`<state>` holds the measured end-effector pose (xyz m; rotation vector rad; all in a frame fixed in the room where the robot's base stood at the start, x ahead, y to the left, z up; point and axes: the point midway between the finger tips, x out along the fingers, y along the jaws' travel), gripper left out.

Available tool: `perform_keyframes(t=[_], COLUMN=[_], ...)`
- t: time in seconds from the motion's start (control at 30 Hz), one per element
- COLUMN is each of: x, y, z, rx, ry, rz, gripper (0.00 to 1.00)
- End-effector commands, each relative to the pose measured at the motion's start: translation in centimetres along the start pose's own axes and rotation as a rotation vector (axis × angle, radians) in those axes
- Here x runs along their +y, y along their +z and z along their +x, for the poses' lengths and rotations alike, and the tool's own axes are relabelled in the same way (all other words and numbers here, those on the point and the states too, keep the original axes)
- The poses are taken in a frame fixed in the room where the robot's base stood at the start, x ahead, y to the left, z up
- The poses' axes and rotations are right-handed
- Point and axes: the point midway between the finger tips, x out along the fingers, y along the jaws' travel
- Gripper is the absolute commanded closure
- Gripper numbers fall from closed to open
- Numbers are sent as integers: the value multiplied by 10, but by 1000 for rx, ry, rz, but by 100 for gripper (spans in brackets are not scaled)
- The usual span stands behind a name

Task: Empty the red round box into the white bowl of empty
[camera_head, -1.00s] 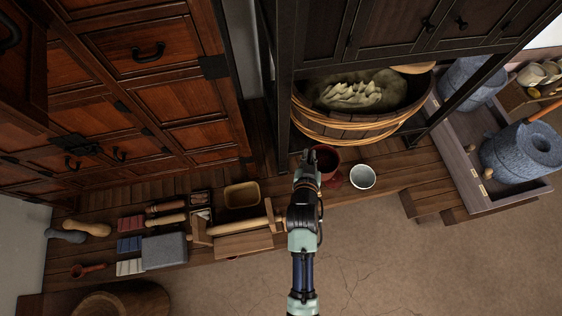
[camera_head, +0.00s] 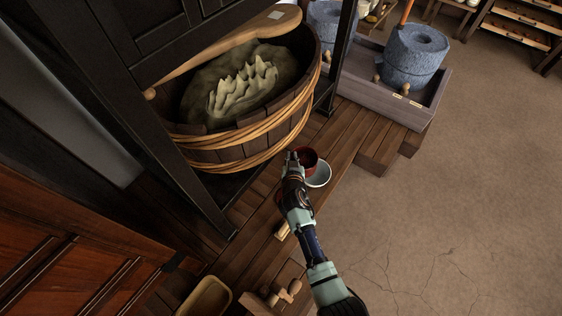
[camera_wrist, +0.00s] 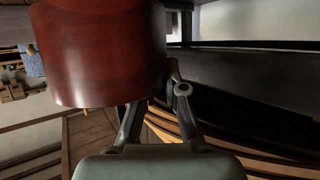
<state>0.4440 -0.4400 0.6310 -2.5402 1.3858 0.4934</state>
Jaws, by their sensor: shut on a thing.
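The red round box (camera_head: 308,157) is held in my gripper (camera_head: 292,158), close to the white bowl (camera_head: 319,175). In the wrist view the box (camera_wrist: 98,52) is large, with a smooth red side, and my gripper (camera_wrist: 152,100) is shut on it. In the head view the box overlaps the far left part of the bowl; I cannot tell its exact height above it. The white bowl stands on the wooden platform, partly hidden by the box and my gripper. The inside of the box looks dark red, and its contents cannot be made out.
A big wooden tub (camera_head: 245,135) with pale contents stands behind my gripper, with a wooden paddle (camera_head: 225,48) across it. A dark cabinet post (camera_head: 165,140) rises at the left. Stone querns (camera_head: 415,55) sit in a wooden tray (camera_head: 385,95) at the right. Open floor lies at the right front.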

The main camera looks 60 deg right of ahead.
Motion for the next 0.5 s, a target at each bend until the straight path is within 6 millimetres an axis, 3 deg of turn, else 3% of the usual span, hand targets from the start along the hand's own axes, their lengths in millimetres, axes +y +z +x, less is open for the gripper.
perform_keyframes(t=[0.17, 0.5], x=[0, 0], y=[1, 23], z=[1, 9], rx=[1, 0], ry=[0, -1], rz=[0, 0], gripper=[100, 100])
